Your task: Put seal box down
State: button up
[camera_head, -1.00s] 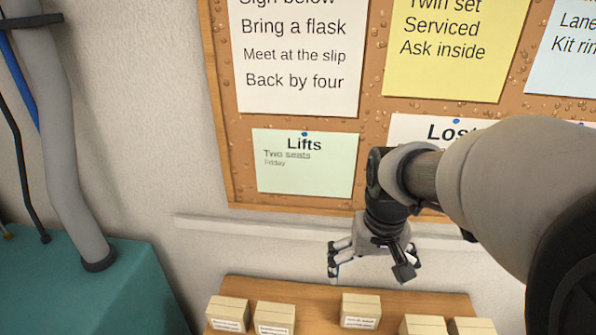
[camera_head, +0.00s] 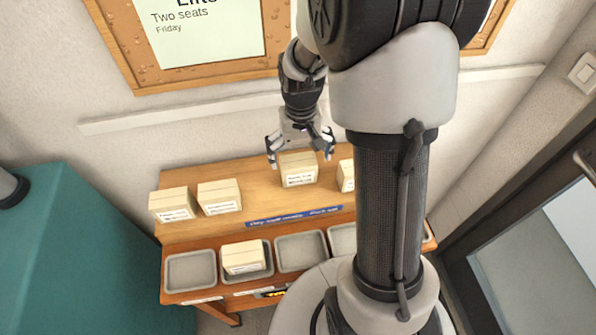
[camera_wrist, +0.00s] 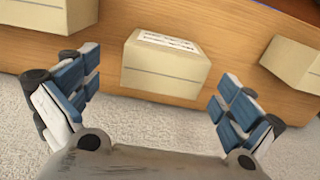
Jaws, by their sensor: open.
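Several small cream cartons with white labels are in view, and the label text is too small to read, so I cannot tell which is the seal box. One carton (camera_head: 298,170) stands on the wooden shelf at my gripper (camera_head: 300,155). In the wrist view, a carton (camera_wrist: 165,65) lies centred ahead, between the spread blue-padded fingers of my gripper (camera_wrist: 158,85). The gripper is open and holds nothing. Another carton (camera_head: 243,257) sits in a grey tray (camera_head: 262,276) in the lower row.
Two cartons, a left one (camera_head: 172,205) and its neighbour (camera_head: 219,197), stand on the shelf's left. Another carton (camera_head: 346,175) is partly hidden by my arm. A grey tray at far left (camera_head: 190,271) and one beside the filled tray (camera_head: 301,251) are empty. A teal cabinet (camera_head: 80,250) stands left.

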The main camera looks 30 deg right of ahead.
jog(key=f+b, duration=0.2)
jog(key=f, duration=0.4)
jog(key=shift+a+f, duration=0.2)
jog(key=shift+r, duration=0.1)
jog(key=c, duration=1.3)
